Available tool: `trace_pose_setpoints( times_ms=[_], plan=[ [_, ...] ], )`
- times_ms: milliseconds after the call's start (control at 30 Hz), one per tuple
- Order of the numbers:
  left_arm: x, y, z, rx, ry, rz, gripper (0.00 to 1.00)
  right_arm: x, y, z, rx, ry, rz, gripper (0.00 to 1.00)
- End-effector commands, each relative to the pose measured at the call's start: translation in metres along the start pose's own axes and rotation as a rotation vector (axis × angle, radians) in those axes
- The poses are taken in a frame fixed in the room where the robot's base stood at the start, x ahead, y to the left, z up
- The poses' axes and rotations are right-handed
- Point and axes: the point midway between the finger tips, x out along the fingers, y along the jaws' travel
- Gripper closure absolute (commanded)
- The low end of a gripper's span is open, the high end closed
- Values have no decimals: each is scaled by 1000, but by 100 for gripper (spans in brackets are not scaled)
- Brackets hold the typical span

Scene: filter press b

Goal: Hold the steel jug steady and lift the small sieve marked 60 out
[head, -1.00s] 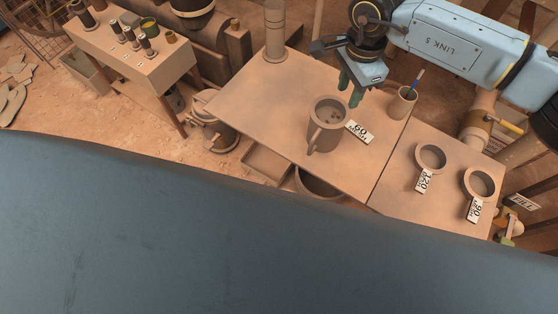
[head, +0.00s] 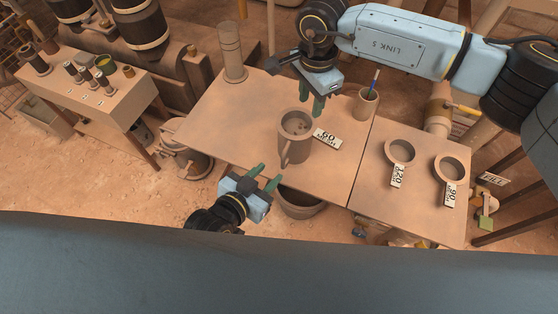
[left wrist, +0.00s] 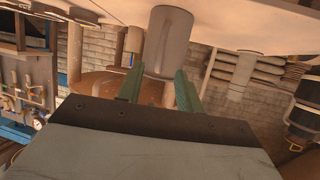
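The steel jug (head: 294,151) stands upright on the table, its handle toward the near side. The small sieve's label, 60 (head: 327,139), sticks out at the jug's right side; the sieve's bowl seems to sit in the jug's mouth. My left gripper (head: 266,175) is open and empty at the table's near edge, short of the jug. In the left wrist view, which looks upside down, a grey cylinder, apparently the jug (left wrist: 170,42), shows beyond and between the open fingers. My right gripper (head: 313,102) is open and empty, above and behind the jug.
A cup with a blue pen (head: 365,104) stands behind the label. A tall cylinder (head: 231,55) stands at the back left. A round tub (head: 300,204) is below the near edge.

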Motion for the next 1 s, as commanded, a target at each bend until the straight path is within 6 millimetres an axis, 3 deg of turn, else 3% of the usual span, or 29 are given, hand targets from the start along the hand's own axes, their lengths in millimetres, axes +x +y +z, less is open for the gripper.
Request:
trace_pose_setpoints(
  times_ms=[200,400,867,1000],
  plan=[
    [44,0,-1,0,1,-1,64,0,0,0,0,0,0,64],
    [70,0,0,-1,0,0,64,0,0,0,0,0,0,64],
    [81,0,0,0,-1,0,64,0,0,0,0,0,0,64],
    [81,0,0,0,-1,0,80,0,0,0,0,0,0,64]
  ],
)
